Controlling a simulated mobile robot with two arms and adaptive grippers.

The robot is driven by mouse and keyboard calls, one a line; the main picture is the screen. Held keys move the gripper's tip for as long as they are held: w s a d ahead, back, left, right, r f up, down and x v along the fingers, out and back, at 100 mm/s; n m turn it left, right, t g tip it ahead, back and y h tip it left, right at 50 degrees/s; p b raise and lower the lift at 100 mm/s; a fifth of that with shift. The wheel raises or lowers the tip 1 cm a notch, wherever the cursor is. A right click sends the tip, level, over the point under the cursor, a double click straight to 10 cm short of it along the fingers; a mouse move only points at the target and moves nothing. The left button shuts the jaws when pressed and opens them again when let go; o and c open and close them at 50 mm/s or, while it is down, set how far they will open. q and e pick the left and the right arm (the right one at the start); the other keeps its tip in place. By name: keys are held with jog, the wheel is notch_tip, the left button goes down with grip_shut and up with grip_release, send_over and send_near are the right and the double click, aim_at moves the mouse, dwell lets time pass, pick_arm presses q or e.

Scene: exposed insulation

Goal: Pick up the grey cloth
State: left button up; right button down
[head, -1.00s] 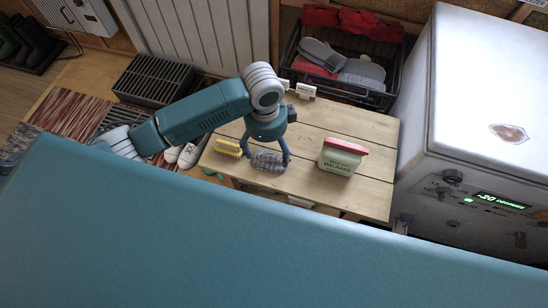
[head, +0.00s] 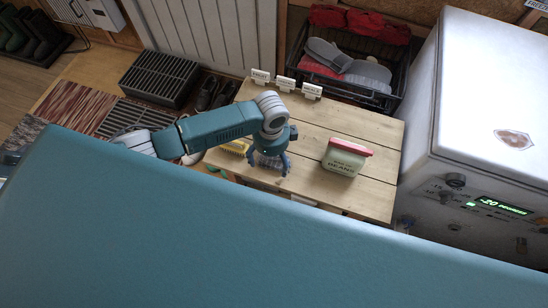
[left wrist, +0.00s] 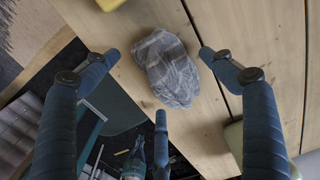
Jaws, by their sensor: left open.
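The grey cloth (left wrist: 167,68) is a crumpled, patterned bundle on the wooden table. It lies between my gripper's fingers in the left wrist view. In the head view the cloth (head: 263,159) is mostly hidden behind the left gripper. My left gripper (head: 270,172) is open, with its fingers spread around the cloth. I see no finger clearly pressing on it, and I cannot tell the exact height above the table. My right gripper is not in view.
Small label cards (head: 286,84) stand at the back. A white freezer (head: 500,90) is at the right.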

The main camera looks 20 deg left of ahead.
aim_at(271, 161)
pick_arm(q)
jog(key=shift+f, duration=0.1)
jog(key=shift+c, duration=0.5)
jog(key=c, duration=0.8)
jog(key=shift+c, duration=0.2)
notch_tip(271, 161, up, 20)
jog(key=shift+c, duration=0.9)
